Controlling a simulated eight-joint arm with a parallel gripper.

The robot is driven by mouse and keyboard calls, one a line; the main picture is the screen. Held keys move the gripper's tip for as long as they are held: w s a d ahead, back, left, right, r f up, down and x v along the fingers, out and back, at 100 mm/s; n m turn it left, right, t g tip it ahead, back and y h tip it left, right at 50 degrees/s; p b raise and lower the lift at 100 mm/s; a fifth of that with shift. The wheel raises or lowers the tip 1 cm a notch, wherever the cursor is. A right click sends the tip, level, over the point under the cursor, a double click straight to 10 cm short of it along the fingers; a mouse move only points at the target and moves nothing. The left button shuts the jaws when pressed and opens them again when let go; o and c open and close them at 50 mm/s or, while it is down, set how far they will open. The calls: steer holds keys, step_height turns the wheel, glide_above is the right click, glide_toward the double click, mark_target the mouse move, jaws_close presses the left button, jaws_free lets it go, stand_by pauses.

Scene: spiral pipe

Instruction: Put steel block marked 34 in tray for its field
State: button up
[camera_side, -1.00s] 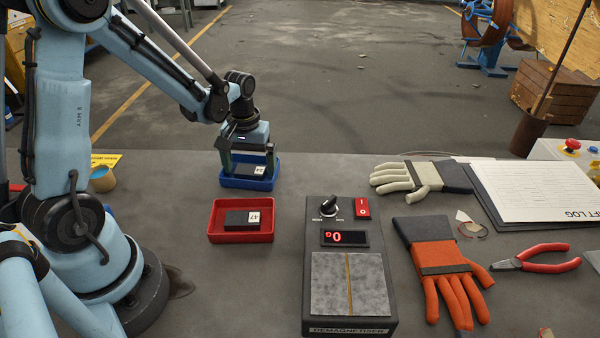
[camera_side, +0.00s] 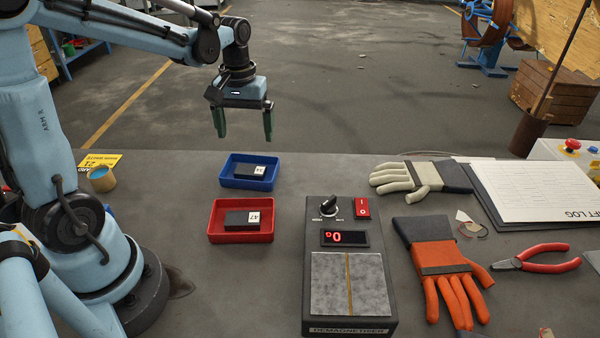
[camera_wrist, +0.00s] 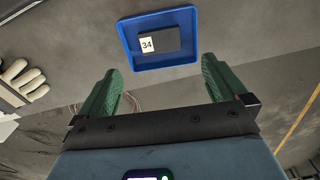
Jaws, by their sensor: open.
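The dark steel block marked 34 (camera_side: 249,170) lies flat in the blue tray (camera_side: 230,182) at the back of the table. In the wrist view the block (camera_wrist: 165,41) shows its white 34 label, and the blue tray (camera_wrist: 163,70) is around it. A second dark block, marked 47 (camera_side: 240,218), lies in the red tray (camera_side: 225,237), in front of the blue one. My gripper (camera_side: 243,138) is open and empty, raised above and behind the blue tray. Its green fingers (camera_wrist: 168,75) are apart with nothing between them.
The demagnetiser (camera_side: 348,270) stands right of the trays, its display reading what looks like 0. A pale glove (camera_side: 415,178), an orange glove (camera_side: 440,265), red pliers (camera_side: 540,258) and a clipboard (camera_side: 535,192) lie farther right.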

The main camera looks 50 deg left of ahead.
steer(key=s+d+r+m+t, duration=0.1)
steer(key=s+d+m+t, duration=0.1)
steer(key=d+m+t, duration=0.1)
steer(key=s+d+r+m+t, duration=0.2)
steer(key=s+d+m+t, duration=0.1)
steer(key=d, duration=0.4)
steer(key=shift+s+d+m+t, duration=0.35)
steer(key=shift+m+t, duration=0.25)
steer(key=shift+m, duration=0.3)
steer(key=shift+r, duration=0.1)
stand_by(0.6)
